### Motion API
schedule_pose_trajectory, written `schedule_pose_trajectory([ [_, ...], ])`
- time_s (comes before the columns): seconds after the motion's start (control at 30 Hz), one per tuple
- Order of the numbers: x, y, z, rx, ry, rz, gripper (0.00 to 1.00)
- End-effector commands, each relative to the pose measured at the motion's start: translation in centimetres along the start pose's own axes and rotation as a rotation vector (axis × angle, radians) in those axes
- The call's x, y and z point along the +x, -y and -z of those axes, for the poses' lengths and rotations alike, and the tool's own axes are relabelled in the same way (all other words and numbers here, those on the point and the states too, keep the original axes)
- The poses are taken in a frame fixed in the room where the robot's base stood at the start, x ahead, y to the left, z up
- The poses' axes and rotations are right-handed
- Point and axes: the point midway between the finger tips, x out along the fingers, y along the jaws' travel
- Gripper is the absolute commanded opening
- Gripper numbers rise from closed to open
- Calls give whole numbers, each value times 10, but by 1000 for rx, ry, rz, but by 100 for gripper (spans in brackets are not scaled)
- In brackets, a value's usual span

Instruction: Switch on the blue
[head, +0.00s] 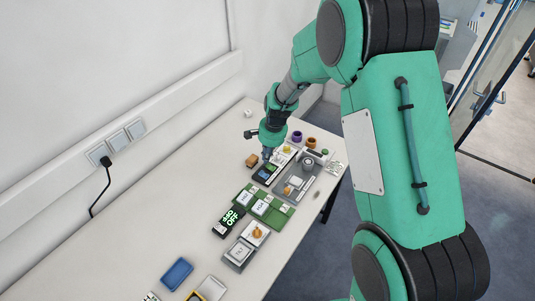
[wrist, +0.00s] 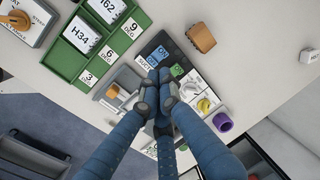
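A dark control box (wrist: 150,45) with a blue panel (wrist: 155,56) and a green part (wrist: 177,70) lies under my gripper in the wrist view. In the head view the dark box (head: 264,173) sits on the table below the fingertips. My gripper (wrist: 160,76) has its blue fingers drawn together, with nothing visible between them. The fingertips are over the box, close to the blue and green parts, and hide some of its face. I cannot tell whether they touch it. In the head view my gripper (head: 267,153) points down at the box's far end.
A green tray with number cards (wrist: 68,62) stands beside the box. A grey device (head: 299,184), a brown block (wrist: 201,38), a purple ring (wrist: 222,122) and a yellow-knobbed unit (wrist: 204,105) are close around. The white table (head: 150,225) is clear along the wall.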

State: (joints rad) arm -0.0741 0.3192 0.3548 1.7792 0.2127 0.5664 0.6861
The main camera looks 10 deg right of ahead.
Motion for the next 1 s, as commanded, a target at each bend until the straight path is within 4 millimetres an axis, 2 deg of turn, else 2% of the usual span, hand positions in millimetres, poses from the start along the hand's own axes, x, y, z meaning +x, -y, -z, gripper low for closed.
schedule_pose_trajectory([
  [0.03,10,0,0,0,1,-1,0],
  [0.3,54,-1,0,1,1,-1,0],
  [0.5,79,0,0,1,1,-1,0],
  [0.7,90,0,0,1,-1,1,0],
  [1.0,91,0,0,1,-1,1,0],
])
